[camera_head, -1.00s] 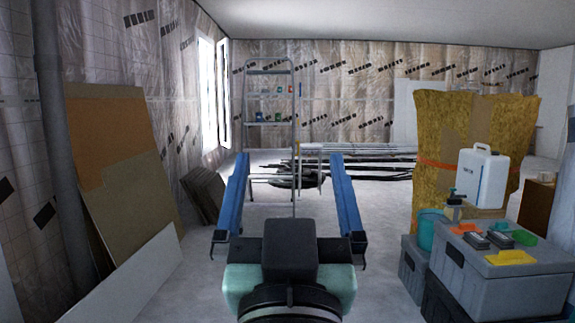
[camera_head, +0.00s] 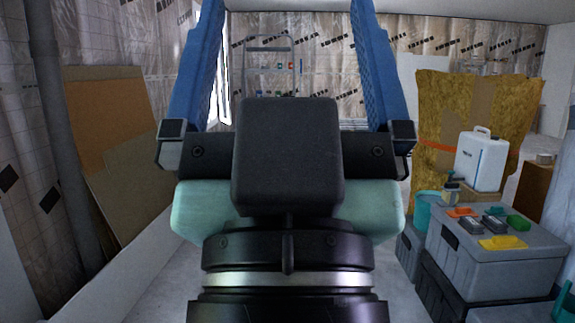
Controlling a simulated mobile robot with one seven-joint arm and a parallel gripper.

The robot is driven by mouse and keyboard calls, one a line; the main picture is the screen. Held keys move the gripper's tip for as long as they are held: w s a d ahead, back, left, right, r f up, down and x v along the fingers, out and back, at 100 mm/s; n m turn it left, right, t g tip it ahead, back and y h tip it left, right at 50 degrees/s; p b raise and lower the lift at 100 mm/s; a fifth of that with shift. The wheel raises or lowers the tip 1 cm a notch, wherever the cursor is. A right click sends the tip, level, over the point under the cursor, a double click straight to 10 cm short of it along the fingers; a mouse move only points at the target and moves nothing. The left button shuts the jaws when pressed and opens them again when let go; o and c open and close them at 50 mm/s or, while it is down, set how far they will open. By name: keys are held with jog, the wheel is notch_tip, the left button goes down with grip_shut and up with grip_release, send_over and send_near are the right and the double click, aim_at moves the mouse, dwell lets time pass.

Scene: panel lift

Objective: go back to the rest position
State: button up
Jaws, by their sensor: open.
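My gripper (camera_head: 288,20) fills the middle of the head view, close to the camera, with its black and pale green body below. Its two blue fingers stand wide apart on either side of the picture's middle and point up and away. Their tips run out of the top of the picture. The gap between the fingers holds nothing; only the back of the room shows through it. My gripper hides much of the floor and part of the room behind it.
At the right, grey boxes (camera_head: 505,262) carry small tools and a white canister (camera_head: 482,160) before a yellow insulation stack (camera_head: 432,115). Boards (camera_head: 110,140) lean on the left wall. A stepladder (camera_head: 272,50) stands at the back.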

notch_tip(320, 180, up, 28)
jog(key=p, duration=2.6)
jog(key=shift+r, duration=0.2)
